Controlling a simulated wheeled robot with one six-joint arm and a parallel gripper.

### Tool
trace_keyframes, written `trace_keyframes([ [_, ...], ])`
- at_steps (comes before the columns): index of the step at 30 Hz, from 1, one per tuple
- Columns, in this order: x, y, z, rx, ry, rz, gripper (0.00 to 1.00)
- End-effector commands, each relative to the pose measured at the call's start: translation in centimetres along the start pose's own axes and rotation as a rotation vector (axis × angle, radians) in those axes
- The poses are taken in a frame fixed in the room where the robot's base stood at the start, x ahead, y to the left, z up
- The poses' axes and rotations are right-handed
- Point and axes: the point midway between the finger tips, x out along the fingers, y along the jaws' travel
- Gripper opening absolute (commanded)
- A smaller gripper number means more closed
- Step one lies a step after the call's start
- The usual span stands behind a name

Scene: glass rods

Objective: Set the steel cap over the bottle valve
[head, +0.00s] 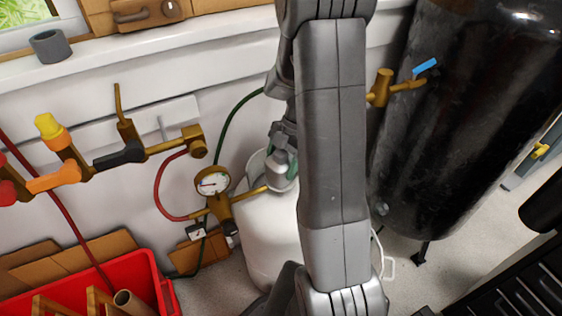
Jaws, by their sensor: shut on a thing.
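The white gas bottle (268,238) stands on the floor against the wall, partly hidden behind my arm. My gripper (283,150) is above the bottle's top, left of my arm's large grey link. It is shut on the small grey steel cap (279,164), which appears at the bottle's collar. The valve is hidden by the cap and arm. I cannot tell whether the cap touches the valve or is just above it.
A brass pressure gauge (212,181) with hoses is close to the bottle's left. Brass and orange valve fittings (60,160) run along the wall. A large black tank (450,120) stands right. A red crate (150,285) is at lower left. A grey ring (50,46) sits on the ledge.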

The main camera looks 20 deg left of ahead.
Motion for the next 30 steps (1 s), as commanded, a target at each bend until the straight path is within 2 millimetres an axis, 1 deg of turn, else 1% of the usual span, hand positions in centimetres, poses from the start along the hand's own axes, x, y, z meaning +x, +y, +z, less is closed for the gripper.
trace_keyframes([
  [12,0.9,0.0,0.4,0.000,0.000,0.000,0.41],
  [13,0.8,0.0,0.3,0.000,0.000,0.000,0.75],
  [14,0.8,0.0,0.3,0.000,0.000,0.000,0.78],
  [23,0.6,0.0,0.3,0.000,0.000,0.000,0.78],
  [30,-1.3,0.0,0.3,0.001,0.000,0.001,0.78],
])
